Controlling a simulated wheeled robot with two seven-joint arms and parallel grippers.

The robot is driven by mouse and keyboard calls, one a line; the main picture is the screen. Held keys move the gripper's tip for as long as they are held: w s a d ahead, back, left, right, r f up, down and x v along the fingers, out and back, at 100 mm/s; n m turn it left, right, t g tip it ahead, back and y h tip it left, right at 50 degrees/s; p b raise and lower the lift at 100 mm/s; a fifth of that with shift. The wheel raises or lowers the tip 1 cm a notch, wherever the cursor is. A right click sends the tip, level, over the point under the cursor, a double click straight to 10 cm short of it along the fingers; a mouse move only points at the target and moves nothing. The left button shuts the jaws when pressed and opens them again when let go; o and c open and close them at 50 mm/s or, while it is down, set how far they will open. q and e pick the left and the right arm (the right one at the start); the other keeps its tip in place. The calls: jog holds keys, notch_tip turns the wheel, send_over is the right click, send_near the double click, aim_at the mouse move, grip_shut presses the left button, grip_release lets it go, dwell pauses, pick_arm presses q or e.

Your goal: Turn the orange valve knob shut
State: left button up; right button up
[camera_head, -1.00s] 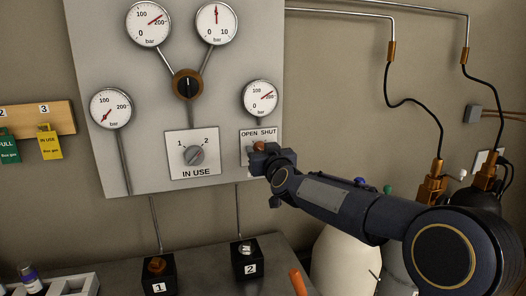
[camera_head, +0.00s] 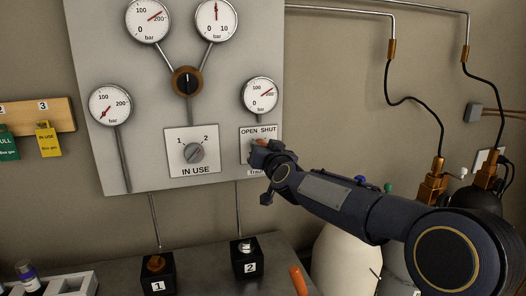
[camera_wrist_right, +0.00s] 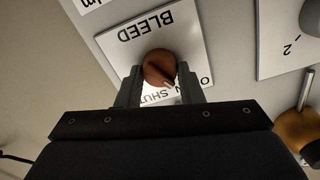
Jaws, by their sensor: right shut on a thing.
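The orange valve knob (camera_wrist_right: 159,68) sits on a white plate (camera_wrist_right: 190,45) marked OPEN, SHUT and BLEED. In the head view a small part of the knob (camera_head: 261,142) shows above my right gripper (camera_head: 262,154), and the plate (camera_head: 247,132) is partly hidden. In the right wrist view my right gripper (camera_wrist_right: 160,82) has one finger on each side of the knob and is shut on it. The knob's pointer mark is slanted and its exact setting is hard to tell. My left gripper is in neither view.
The grey panel (camera_head: 225,100) also carries several gauges, a brown-rimmed black knob (camera_head: 187,81) and an IN USE selector (camera_head: 194,153). Two black blocks, 1 (camera_head: 158,272) and 2 (camera_head: 244,257), stand on the bench below. White and dark cylinders stand at the right.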

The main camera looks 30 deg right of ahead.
jog(key=shift+d+f+m+b, duration=0.1)
jog(key=shift+m+b, duration=0.9)
jog(key=shift+m, duration=2.65)
jog(key=shift+f+m+b, duration=0.1)
jog(key=shift+m+b, duration=0.85)
jog(key=shift+m, duration=2.7)
jog(key=o, duration=0.9)
jog(key=shift+o, duration=0.2)
jog(key=shift+s, duration=0.1)
jog(key=v, duration=0.7)
jog(key=shift+s, duration=0.35)
